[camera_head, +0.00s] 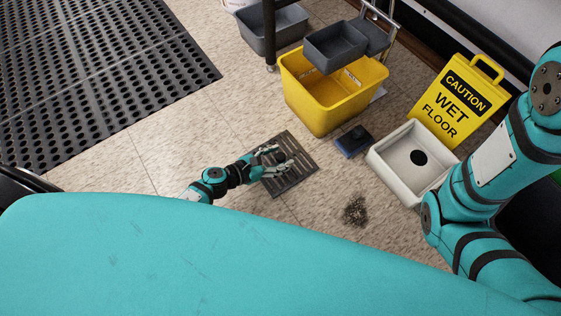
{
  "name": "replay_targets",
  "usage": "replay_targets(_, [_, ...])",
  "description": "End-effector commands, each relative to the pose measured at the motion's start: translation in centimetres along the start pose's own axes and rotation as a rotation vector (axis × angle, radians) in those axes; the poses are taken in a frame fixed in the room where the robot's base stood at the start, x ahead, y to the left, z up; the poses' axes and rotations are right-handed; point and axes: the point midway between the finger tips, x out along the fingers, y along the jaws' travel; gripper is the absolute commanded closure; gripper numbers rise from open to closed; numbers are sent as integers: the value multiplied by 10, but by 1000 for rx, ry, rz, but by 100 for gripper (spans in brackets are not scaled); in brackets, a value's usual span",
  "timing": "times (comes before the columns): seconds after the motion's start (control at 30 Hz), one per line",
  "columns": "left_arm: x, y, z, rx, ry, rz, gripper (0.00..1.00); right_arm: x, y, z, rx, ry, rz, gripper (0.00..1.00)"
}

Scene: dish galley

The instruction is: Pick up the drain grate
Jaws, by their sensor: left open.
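The drain grate (299,158) is a dark, slotted, square plate lying on the tiled floor near the middle of the view. My left gripper (278,162) is open and its fingers are over the left and middle part of the grate, hiding some of its slots. I cannot tell whether the fingers touch it. My right arm comes in at the right edge, and its gripper is out of view.
A yellow mop bucket (318,105) stands behind the grate. A blue block (354,141), a white basin with a dark hole (392,155) and a yellow wet-floor sign (466,85) stand to the right. A dark dirt patch (355,210) and a black perforated mat (95,75) lie on the floor.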

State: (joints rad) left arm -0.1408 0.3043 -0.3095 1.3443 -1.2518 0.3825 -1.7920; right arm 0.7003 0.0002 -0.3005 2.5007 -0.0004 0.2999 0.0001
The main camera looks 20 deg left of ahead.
Motion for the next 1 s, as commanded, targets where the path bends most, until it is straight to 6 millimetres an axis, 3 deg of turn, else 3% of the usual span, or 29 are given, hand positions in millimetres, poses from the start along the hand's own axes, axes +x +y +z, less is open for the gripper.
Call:
replay_targets(0.07, [0, 0, 0, 0, 0, 0, 44, 0, 0, 0, 0, 0, 0, 45])
replay_targets(0.5, [-1, 0, 0, 0, 0, 0, 100, 0, 0, 0, 0, 1, 0, 45])
replay_targets(1.0, [-2, 3, 5, 0, -2, 0, 100, 3, 1, 1, 0, 0, 0, 45])
